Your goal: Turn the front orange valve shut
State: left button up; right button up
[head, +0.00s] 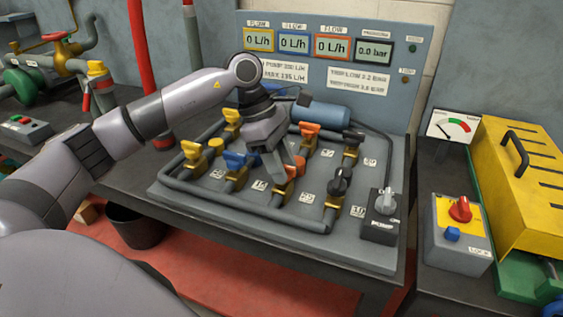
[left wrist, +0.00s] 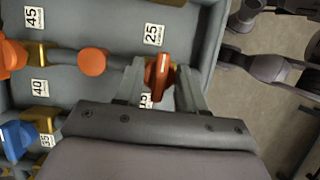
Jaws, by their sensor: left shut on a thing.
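The front orange valve (head: 291,172) sits on the front pipe of the grey rig board, near tag 25 in the left wrist view. Its handle (left wrist: 158,78) stands between the two fingers of my left gripper (left wrist: 159,88). In the head view my left gripper (head: 284,167) reaches down from above and is shut on this handle. The fingers hide part of the valve and its pipe. In the wrist view the handle is long up and down the picture. A rear orange valve (head: 309,130) stands farther back. My right gripper is not in view.
Blue valves (head: 236,160), yellow valves (head: 193,149) and a black valve (head: 339,180) stand close around. A pump switch box (head: 381,216) is at the board's right. The flow displays (head: 333,46) read 0 L/h and pressure reads 0.0 bar. A blue cylinder (head: 318,113) lies behind.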

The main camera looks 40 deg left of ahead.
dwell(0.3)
pick_arm(q)
jog(key=o, duration=1)
jog(key=shift+o, duration=0.2)
jog(key=shift+r, duration=0.1)
jog(key=v, duration=0.7)
